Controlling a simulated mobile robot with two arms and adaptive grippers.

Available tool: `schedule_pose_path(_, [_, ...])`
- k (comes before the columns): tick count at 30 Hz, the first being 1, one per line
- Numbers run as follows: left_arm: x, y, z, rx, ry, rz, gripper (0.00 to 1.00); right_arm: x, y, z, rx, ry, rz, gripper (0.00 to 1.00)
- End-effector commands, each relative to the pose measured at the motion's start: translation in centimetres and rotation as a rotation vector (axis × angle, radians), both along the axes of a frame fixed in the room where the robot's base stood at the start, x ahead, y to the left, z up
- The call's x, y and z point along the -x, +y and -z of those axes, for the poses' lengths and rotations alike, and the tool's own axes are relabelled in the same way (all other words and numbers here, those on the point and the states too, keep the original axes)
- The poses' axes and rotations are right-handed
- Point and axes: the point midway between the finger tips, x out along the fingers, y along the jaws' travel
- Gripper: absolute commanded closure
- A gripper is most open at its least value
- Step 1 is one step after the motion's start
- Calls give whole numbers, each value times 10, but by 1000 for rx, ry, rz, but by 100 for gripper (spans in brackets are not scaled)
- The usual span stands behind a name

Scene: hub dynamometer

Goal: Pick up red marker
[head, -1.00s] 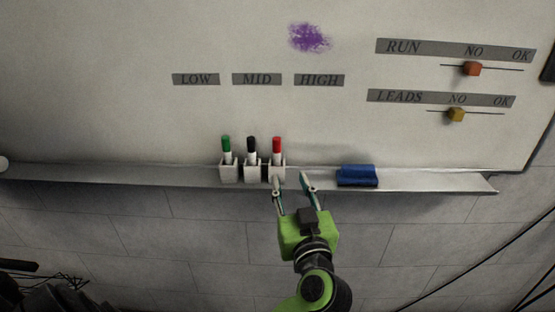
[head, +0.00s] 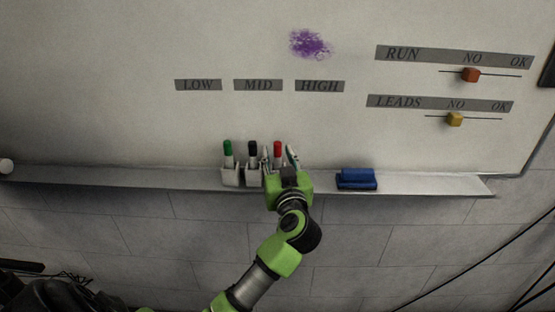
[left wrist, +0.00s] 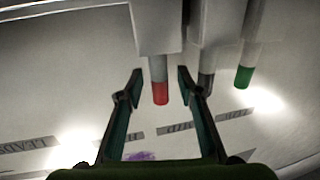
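The red marker (head: 278,149) stands upright, red cap up, in the rightmost of the small white holders on the whiteboard tray. It also shows in the left wrist view (left wrist: 160,92), hanging inverted in the picture with its holder above it. My left gripper (head: 279,157) is open, with one finger on each side of the red marker. In the left wrist view the gripper (left wrist: 159,80) shows a clear gap between each finger and the marker. My gripper hides most of that holder in the head view. My right gripper is not in view.
A black marker (head: 252,149) and a green marker (head: 228,149) stand in holders to the left, the black one close to a finger. A blue eraser (head: 356,179) lies on the tray (head: 425,184) to the right. The whiteboard (head: 130,120) is just behind.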

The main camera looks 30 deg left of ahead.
Motion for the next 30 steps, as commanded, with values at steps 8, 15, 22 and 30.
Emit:
schedule_pose_path(8, [-6,6,1,1,0,1,66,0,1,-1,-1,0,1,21])
schedule_pose_path(15, [-6,6,1,1,0,1,100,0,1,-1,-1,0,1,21])
schedule_pose_path(22, [-6,6,1,1,1,0,100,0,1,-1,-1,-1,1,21])
schedule_pose_path(30, [-6,6,-28,2,-6,0,100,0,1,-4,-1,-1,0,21])
